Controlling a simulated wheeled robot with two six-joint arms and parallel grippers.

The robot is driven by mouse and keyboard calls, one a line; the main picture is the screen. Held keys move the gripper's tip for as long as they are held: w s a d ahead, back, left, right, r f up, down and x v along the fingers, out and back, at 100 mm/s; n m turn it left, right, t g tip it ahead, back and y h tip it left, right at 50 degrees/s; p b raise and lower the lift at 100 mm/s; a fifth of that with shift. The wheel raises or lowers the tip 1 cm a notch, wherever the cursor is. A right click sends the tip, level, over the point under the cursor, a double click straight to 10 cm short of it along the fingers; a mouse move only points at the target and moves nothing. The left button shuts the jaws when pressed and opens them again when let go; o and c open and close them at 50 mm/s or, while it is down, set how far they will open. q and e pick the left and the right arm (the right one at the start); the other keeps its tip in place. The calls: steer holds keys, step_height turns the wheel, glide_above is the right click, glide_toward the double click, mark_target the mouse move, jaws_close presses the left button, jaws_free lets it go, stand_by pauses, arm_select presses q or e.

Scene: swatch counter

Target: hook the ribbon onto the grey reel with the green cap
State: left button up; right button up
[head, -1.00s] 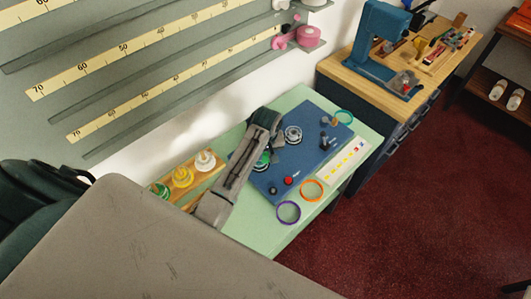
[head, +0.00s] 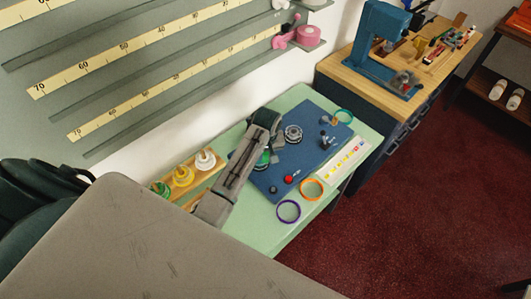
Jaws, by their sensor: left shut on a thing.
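My left gripper (head: 277,141) is over the blue board (head: 310,158), at the end of my grey arm, beside a round grey reel (head: 293,134). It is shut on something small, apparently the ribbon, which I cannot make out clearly. A round part with green on it (head: 263,160) shows partly from behind my arm; it looks like the green-capped reel, but most of it is hidden. I cannot tell whether the ribbon touches either reel. My right gripper is not in view.
The board lies on a pale green counter (head: 258,226). Purple (head: 288,211), orange (head: 312,189) and teal (head: 344,116) rings lie around it. A red knob (head: 288,179) stands on the board. A wooden rack (head: 206,176) holds green, yellow and white spools at left.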

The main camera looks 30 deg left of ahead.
arm_select(q)
steer(key=shift+s+d+f, duration=0.3)
steer(key=shift+s+f, duration=0.25)
steer(key=shift+f, duration=0.25)
stand_by(0.9)
steer(key=shift+w+a+r, duration=0.1)
steer(key=shift+w+r, duration=0.2)
steer(key=shift+r, duration=0.2)
steer(key=shift+w+a+r, duration=0.1)
steer(key=shift+w+r, duration=0.15)
steer(key=shift+r, duration=0.25)
steer(key=shift+s+r, duration=0.1)
steer(key=shift+r, duration=1.5)
steer(key=shift+a, duration=0.1)
